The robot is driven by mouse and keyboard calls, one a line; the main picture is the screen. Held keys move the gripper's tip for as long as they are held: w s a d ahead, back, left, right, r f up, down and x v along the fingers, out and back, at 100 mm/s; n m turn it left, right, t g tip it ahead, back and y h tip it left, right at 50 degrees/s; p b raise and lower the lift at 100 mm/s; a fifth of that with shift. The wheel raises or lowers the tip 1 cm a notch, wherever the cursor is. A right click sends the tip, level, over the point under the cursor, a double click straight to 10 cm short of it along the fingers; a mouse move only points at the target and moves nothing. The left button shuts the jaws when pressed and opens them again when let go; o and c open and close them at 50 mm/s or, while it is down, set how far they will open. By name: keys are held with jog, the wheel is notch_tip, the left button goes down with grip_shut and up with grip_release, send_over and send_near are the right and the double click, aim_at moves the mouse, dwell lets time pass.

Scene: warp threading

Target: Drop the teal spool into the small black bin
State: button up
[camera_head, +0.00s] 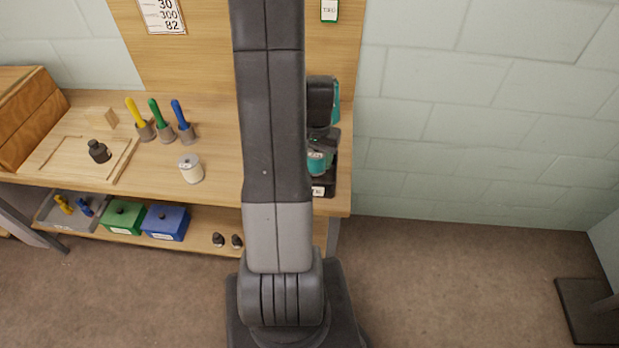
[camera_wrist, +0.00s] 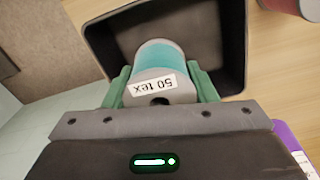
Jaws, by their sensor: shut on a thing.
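The teal spool (camera_wrist: 163,68), with a white "50 tex" label on its pale end, is between the two green fingers of my gripper (camera_wrist: 162,88) in the wrist view. My gripper is shut on it. The small black bin (camera_wrist: 232,50) is behind the spool, and its walls show around the spool in that view. In the head view the spool (camera_head: 317,164) shows at the right end of the table, just beside my arm, over the black bin (camera_head: 331,180). My arm hides part of both. Whether the spool touches the bin cannot be told.
A lower shelf holds a green box (camera_head: 123,217) and a blue box (camera_head: 166,222). A wall is close on the right.

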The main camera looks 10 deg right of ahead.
jog(key=shift+f, duration=0.15)
jog(key=o, duration=1.1)
notch_tip(320, 180, up, 14)
jog(key=shift+f, duration=0.1)
